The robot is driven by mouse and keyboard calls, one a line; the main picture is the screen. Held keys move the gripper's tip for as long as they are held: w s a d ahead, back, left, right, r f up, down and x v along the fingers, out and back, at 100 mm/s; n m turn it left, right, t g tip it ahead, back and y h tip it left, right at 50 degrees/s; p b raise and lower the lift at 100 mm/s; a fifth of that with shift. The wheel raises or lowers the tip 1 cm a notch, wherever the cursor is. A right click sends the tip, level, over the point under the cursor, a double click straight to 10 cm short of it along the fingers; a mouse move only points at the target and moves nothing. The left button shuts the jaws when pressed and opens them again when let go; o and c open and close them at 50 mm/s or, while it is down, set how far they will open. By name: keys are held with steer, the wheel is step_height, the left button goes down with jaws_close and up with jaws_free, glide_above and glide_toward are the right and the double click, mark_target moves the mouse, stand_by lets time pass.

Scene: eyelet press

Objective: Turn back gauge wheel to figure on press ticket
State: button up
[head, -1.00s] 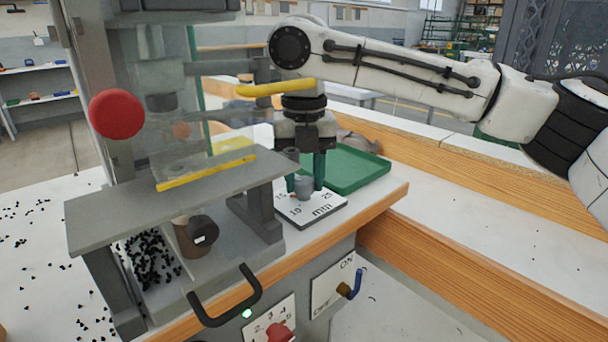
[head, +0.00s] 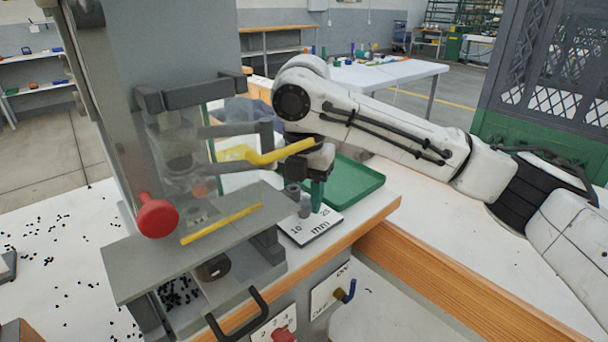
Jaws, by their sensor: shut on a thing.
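The other finger is mostly hidden behind a grey post and the press parts. The gripper is shut on the wheel. The wheel's pointer cannot be made out, so its setting is unclear. I cannot make out a press ticket.
The press's clear guard, yellow bar (head: 222,223) and red ball knob (head: 156,215) stand close left of my gripper. A green tray (head: 350,185) lies behind it. A black handle (head: 240,316) and switch panel (head: 333,291) are at the front. Black eyelets (head: 40,240) litter the left bench.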

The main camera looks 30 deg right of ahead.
steer(key=m+p, duration=0.3)
steer(key=p, duration=0.1)
steer(key=m+p, duration=0.2)
steer(key=p, duration=0.1)
steer(key=shift+r+m, duration=0.3)
steer(key=m+p, duration=0.3)
steer(key=p, duration=0.1)
steer(key=shift+f, duration=0.1)
steer(key=shift+f+m+p, duration=0.15)
steer(key=shift+m+p, duration=0.65)
steer(key=o, duration=1.1)
steer(key=shift+c, duration=0.2)
